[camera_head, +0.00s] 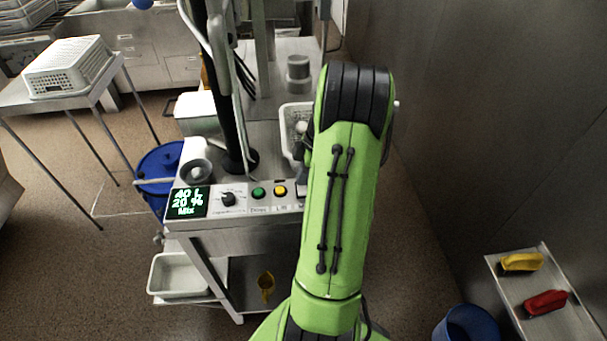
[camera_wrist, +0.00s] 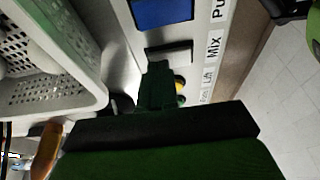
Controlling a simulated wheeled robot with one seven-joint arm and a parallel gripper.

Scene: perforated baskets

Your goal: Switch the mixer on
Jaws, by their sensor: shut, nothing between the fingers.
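The mixer's control panel (camera_head: 232,205) is in the head view, with a lit display (camera_head: 187,202) reading "40 L 20 % Mix". A black knob (camera_head: 228,199), a green button (camera_head: 258,193) and a yellow button (camera_head: 280,191) sit beside it. My arm covers the panel's right end and hides my gripper there. In the wrist view my gripper (camera_wrist: 158,70) is shut and empty, over the panel. Its tips are close to a dark bar-shaped control (camera_wrist: 169,50) beside the "Mix" label (camera_wrist: 213,46); I cannot tell whether they touch. The yellow button (camera_wrist: 180,87) shows partly beyond the fingers.
A blue panel element (camera_wrist: 162,12) lies beyond the dark bar. A white perforated basket (camera_wrist: 70,95) is close at the left of the wrist view. A metal column (camera_head: 228,90) rises behind the panel. A side shelf (camera_head: 575,322) holds yellow and red brushes.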

